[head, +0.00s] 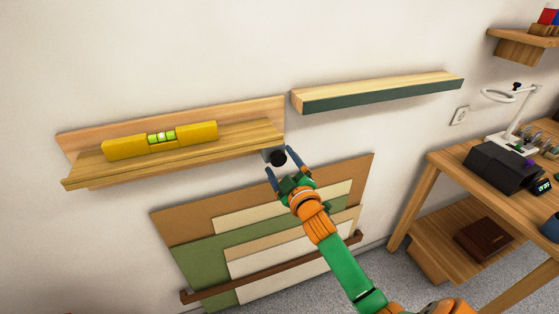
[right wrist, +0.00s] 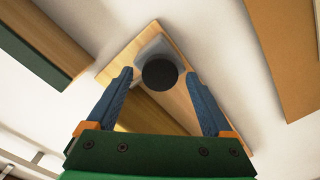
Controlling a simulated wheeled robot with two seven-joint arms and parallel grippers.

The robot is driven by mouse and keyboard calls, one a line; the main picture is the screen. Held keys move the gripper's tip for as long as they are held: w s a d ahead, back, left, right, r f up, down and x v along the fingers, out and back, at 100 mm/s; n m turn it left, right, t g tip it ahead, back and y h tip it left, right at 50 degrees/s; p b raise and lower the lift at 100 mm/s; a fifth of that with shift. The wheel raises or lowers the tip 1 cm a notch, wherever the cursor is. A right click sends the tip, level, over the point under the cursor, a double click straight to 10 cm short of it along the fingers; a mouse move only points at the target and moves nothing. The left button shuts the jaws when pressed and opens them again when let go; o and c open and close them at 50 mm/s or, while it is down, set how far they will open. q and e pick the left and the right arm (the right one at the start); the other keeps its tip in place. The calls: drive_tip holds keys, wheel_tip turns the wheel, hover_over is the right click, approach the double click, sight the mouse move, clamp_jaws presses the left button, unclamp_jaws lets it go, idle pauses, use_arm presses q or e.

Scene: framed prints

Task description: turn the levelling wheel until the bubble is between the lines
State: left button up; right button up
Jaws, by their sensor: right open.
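The yellow spirit level (head: 187,137) lies on the left wooden wall shelf (head: 235,135). Its green vial (head: 161,137) is in its middle; the bubble and lines are too small to judge. The dark levelling wheel (head: 278,157) sits on a grey mount at the shelf's right end. It also shows in the right wrist view (right wrist: 160,74). My right gripper (head: 278,160) is open, its blue fingers on either side of the wheel. In the right wrist view the fingers (right wrist: 160,85) show gaps to the wheel on both sides. My left gripper is not in view.
A second shelf (head: 385,92) with a dark green front hangs to the right. Framed panels (head: 195,245) lean against the wall below, behind a brown rail (head: 270,270). A wooden workbench (head: 460,165) with a lamp and black device stands at the right.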

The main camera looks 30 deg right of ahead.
drive_tip(key=shift+w+d, duration=0.1)
drive_tip(key=shift+w, duration=0.4)
clamp_jaws()
drive_tip(key=shift+r+m+p, duration=0.25)
drive_tip(key=shift+m+p, duration=0.3)
drive_tip(key=shift+m, duration=0.15)
drive_tip(key=shift+f+m, duration=0.1)
drive_tip(key=shift+m, duration=0.5)
drive_tip(key=shift+f, duration=0.1)
unclamp_jaws()
